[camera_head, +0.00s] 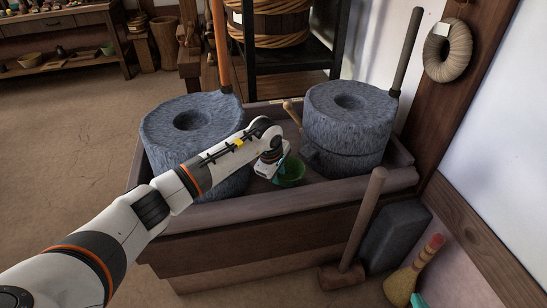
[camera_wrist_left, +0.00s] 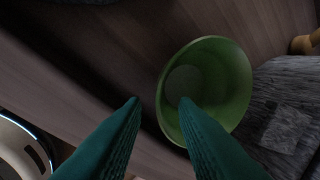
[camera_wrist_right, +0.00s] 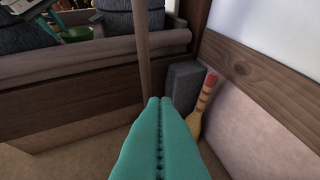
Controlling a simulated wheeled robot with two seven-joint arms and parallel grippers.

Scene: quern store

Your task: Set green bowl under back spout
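The green bowl (camera_head: 292,172) sits upright in the wooden trough between the left stone quern (camera_head: 190,125) and the right stone quern (camera_head: 352,115). My left gripper (camera_head: 275,172) is at the bowl's left side. In the left wrist view, my left gripper (camera_wrist_left: 160,100) is open, one fingertip over the green bowl (camera_wrist_left: 225,85) and the other outside its rim; contact cannot be told. A grey stone part (camera_wrist_left: 287,128) stands close beside the bowl; whether it is a spout is unclear. My right gripper (camera_wrist_right: 160,100) is shut and empty, outside the trough.
The trough's front wall (camera_head: 250,208) rises before the bowl. A tan wooden piece (camera_head: 291,112) stands behind it. A long-handled mallet (camera_head: 352,250), a dark stone block (camera_head: 398,235) and a brush (camera_head: 410,272) stand outside at right. Open floor (camera_head: 70,140) lies left.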

